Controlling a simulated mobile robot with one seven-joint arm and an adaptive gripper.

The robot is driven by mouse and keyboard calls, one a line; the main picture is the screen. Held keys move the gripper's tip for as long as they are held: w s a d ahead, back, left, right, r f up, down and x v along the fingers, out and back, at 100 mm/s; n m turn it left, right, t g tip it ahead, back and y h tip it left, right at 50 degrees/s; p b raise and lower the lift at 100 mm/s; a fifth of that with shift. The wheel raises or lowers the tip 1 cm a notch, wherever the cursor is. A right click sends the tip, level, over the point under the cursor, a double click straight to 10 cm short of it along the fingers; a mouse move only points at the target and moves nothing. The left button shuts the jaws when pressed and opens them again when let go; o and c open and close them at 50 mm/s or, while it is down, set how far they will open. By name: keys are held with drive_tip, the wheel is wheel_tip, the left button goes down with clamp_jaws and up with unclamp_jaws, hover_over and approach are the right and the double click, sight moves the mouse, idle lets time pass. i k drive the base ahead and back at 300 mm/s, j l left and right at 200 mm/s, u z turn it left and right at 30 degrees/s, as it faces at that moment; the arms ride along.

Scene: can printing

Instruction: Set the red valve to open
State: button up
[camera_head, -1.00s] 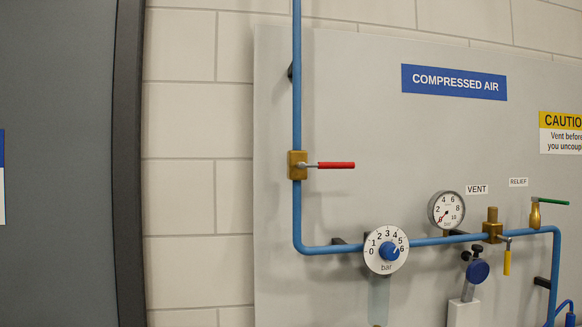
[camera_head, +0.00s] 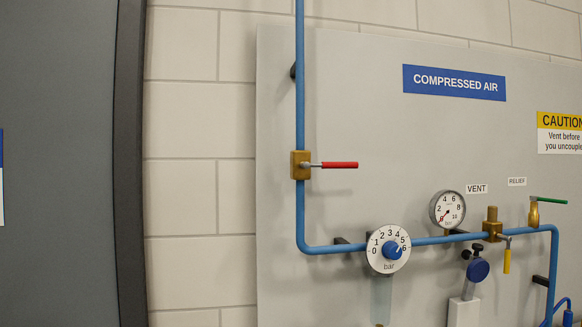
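My gripper is not in view, and nothing touches the lever.
A blue pipe (camera_head: 301,90) runs down the grey panel (camera_head: 400,140), then right past a regulator dial (camera_head: 388,249), a gauge (camera_head: 447,209), a yellow vent lever (camera_head: 507,262) and a green relief lever (camera_head: 550,200). A dark door (camera_head: 60,160) stands left. Space around the red lever is clear.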

sight(324, 165)
drive_tip(key=j, duration=1.7)
drive_tip(key=i+j+z, duration=0.2)
drive_tip(key=l+u, duration=0.15)
drive_tip(key=l, duration=0.4)
